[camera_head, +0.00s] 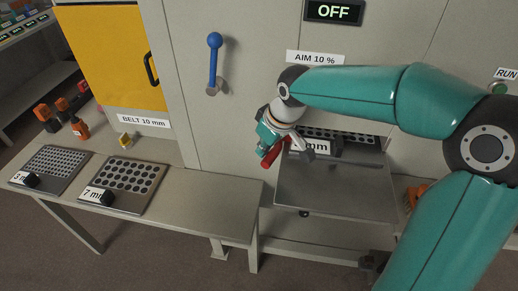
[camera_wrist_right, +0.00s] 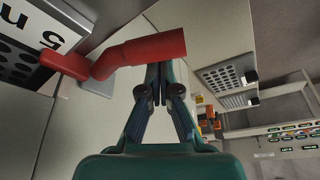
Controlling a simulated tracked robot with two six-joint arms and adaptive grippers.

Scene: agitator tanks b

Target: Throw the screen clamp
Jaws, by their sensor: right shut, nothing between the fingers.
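The screen clamp looks to be the red bent lever (camera_head: 270,155) at the left front of the screen unit, beside the plate with the "mm" label. In the right wrist view the red lever (camera_wrist_right: 145,50) runs across the top, with a bend and a shorter end towards the label. My right gripper (camera_head: 277,146) is at the lever, partly hiding it in the head view. Its fingers (camera_wrist_right: 161,72) are shut and empty, with the tips right at the lever; I cannot tell whether they touch. My left gripper is not in view.
A screen plate (camera_head: 340,136) sits behind a grey metal tray (camera_head: 335,187). Two perforated screens, 3 mm (camera_head: 58,165) and 7 mm (camera_head: 128,178), lie on the left bench (camera_head: 205,203). A blue lever (camera_head: 214,62) stands on the cabinet above. A display (camera_head: 334,11) reads OFF.

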